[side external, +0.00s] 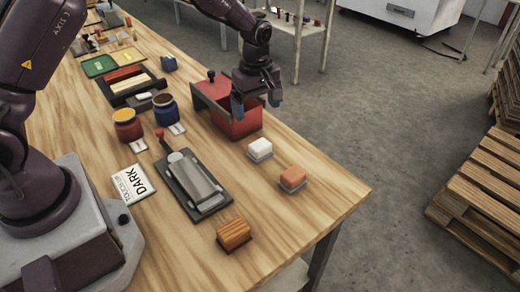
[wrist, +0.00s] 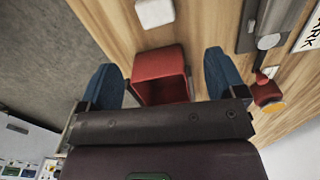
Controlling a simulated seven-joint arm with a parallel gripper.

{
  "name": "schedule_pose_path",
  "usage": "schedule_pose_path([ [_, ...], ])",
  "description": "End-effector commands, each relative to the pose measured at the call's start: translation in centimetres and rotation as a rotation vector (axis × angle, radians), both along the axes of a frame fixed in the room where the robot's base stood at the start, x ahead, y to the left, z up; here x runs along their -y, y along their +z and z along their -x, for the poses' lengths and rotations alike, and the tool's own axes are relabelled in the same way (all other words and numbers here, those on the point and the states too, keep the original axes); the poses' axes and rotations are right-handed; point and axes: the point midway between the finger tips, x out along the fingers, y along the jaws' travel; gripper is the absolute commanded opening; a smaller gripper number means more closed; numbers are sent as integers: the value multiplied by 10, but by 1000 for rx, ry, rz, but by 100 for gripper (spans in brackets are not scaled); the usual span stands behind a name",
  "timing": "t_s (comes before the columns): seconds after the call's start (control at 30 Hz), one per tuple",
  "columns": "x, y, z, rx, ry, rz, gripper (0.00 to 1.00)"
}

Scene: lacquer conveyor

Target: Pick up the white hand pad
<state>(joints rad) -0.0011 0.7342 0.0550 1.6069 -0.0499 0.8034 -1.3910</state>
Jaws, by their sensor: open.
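The white hand pad (side external: 260,147) is a small white block on a grey base, lying on the wooden table near its right edge. The gripper is apart from the pad.
The open red box (side external: 242,126) stands under my gripper. An orange pad (side external: 292,177) lies in front of the white one, and a wooden block (side external: 234,233) near the front edge. A metal-topped tool (side external: 196,180) and two jars (side external: 165,108) lie left. Bare table surrounds the white pad.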

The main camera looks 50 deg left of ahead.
Motion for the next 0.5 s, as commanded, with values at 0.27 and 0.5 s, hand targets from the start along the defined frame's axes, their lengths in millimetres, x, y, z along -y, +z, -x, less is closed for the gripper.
schedule_pose_path([
  [0.27, 0, -18, 1, -2, 127, 1, 89],
  [0.5, 1, -62, 1, -2, 123, 1, 89],
])
